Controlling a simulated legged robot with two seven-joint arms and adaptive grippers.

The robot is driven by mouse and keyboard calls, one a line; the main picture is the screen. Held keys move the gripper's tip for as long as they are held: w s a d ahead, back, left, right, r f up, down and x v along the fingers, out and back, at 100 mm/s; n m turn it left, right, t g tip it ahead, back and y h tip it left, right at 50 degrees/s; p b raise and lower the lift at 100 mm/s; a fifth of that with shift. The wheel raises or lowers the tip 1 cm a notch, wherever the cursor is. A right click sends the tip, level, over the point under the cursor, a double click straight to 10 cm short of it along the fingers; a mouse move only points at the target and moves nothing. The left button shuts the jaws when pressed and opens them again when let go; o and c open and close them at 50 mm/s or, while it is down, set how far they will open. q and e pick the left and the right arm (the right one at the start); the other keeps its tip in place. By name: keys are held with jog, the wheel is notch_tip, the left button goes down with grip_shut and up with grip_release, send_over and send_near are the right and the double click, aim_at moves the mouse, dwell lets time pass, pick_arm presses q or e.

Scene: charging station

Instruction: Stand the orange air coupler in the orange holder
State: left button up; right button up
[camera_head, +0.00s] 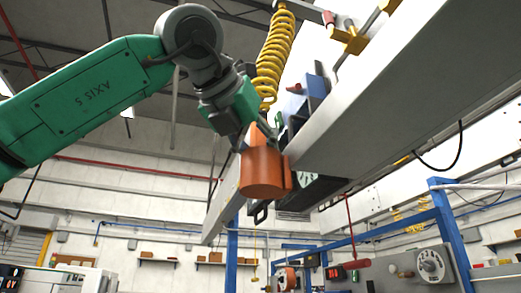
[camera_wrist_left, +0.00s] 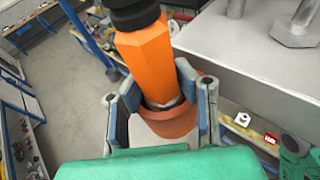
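The orange air coupler (camera_wrist_left: 146,58) has a black upper end (camera_wrist_left: 135,14) and stands between the fingers of my left gripper (camera_wrist_left: 156,82), which appear closed on its sides. Its lower end is at the mouth of the reddish-orange cup-shaped holder (camera_wrist_left: 172,122); how deep it sits cannot be told. In the head view, the holder (camera_head: 262,174) is fixed at the side of the grey beam, with the coupler (camera_head: 263,134) just above it, partly hidden by my left gripper (camera_head: 255,136).
A yellow coiled hose (camera_head: 274,52) hangs just above the coupler. The large grey beam (camera_head: 400,75) runs close on the right, with a blue tool (camera_head: 317,84) and other tools along it. Blue frames (camera_head: 452,235) stand lower right. Open room lies left of the holder.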

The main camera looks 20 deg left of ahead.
pick_arm(q)
jog(key=shift+w+d+f, duration=0.1)
jog(key=shift+w+f, duration=0.05)
jog(key=shift+f, duration=0.15)
jog(key=shift+r, duration=0.2)
jog(key=r+p, duration=0.4)
jog(key=r, duration=0.1)
jog(key=s+r+p, duration=0.1)
jog(key=r+p, duration=0.3)
jog(key=p, duration=0.1)
jog(key=r+p, duration=0.4)
jog(key=r, duration=0.1)
jog(key=shift+s+r+p, duration=0.25)
jog(key=shift+r+p, duration=0.05)
jog(key=s+d, duration=0.5)
jog(key=s, duration=0.3)
jog(key=s+d, duration=0.5)
jog(key=s, duration=0.3)
jog(key=shift+f, duration=0.15)
